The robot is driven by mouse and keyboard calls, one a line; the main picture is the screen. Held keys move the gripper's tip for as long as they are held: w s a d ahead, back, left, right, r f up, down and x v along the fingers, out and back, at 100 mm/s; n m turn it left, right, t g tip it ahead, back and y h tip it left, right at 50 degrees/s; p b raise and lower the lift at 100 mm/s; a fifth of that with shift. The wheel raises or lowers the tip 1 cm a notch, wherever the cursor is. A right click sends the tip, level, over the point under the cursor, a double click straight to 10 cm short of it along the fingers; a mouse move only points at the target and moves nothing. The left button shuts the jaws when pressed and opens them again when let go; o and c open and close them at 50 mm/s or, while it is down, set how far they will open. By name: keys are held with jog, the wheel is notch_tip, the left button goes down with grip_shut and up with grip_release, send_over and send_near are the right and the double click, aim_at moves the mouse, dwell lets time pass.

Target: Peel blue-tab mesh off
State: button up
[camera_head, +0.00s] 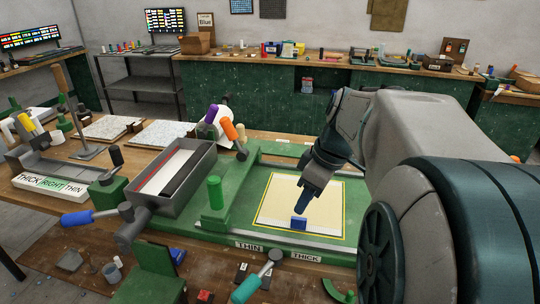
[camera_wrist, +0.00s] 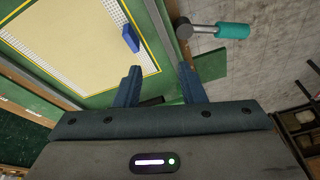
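The cream mosaic sheet (camera_head: 296,208) lies flat inside a yellow outline on the green bed. A strip of pale mesh shows along its near edge in the head view, and as a white grid (camera_wrist: 106,18) in the wrist view. The blue tab (camera_head: 299,223) stands up at the mesh edge; it also shows in the wrist view (camera_wrist: 130,39). My gripper (camera_wrist: 160,85) is open, with its two fingers apart and nothing between them. The tab lies ahead of the fingers, beyond the left fingertip. In the head view my gripper (camera_head: 304,203) is above the sheet, close to the tab.
A teal-handled lever (camera_head: 250,285) sticks out at the bed's near edge, beside the THIN and THICK labels. A green upright handle (camera_head: 215,192) and a grey trough (camera_head: 172,175) stand left of the sheet. White tiled panels (camera_head: 162,134) lie farther back.

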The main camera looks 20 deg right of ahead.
aim_at(299, 218)
jog(key=w+d+n+y, duration=0.1)
jog(key=w+d+n, duration=0.15)
jog(key=d, duration=0.35)
jog(key=shift+n, duration=0.45)
jog(key=x, duration=1.3)
jog(key=shift+a+r+b, duration=0.2)
jog(key=shift+a+b, duration=0.15)
jog(key=shift+c, duration=0.3)
jog(key=shift+t, duration=0.3)
grip_shut()
